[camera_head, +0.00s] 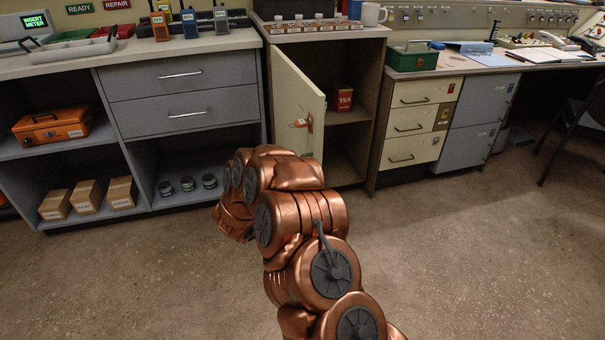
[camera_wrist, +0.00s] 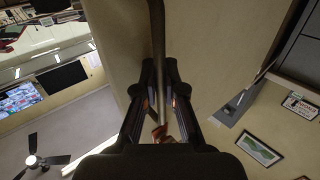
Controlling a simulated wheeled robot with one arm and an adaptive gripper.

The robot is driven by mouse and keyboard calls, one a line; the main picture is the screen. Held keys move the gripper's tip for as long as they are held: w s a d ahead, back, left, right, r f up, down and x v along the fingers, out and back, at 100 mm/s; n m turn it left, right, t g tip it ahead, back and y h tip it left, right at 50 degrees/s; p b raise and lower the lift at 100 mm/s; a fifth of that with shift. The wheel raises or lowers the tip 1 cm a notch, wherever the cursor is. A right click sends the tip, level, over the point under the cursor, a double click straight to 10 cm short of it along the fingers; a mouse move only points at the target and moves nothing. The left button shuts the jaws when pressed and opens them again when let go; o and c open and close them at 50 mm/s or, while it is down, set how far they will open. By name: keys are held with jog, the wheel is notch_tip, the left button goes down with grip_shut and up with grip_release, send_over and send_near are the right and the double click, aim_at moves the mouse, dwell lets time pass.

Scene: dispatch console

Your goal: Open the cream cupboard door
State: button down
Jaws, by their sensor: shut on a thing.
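The cream cupboard door (camera_head: 296,108) stands part open in the head view, swung out on its left side with its free edge towards the room. A small orange-brown fitting (camera_head: 303,122) shows on its face. The copper arm in front is mine and hides my gripper and the door's lower part there. In the wrist view my gripper (camera_wrist: 162,105) has its dark fingers closed around a narrow bar (camera_wrist: 156,35), which looks like the door's handle. The cream door surface (camera_wrist: 215,45) lies behind it.
The cupboard interior shows a red tea tin (camera_head: 343,98) on a shelf. Grey drawers (camera_head: 185,90) stand to the left, cream drawers (camera_head: 413,125) to the right. A mug (camera_head: 372,14) is on top. The floor (camera_head: 470,260) to the right is clear.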

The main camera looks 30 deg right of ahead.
jog(key=shift+s, duration=0.15)
jog(key=c, duration=1.2)
grip_release()
jog(key=shift+c, duration=0.2)
jog(key=v, duration=1.2)
jog(key=shift+r, duration=0.1)
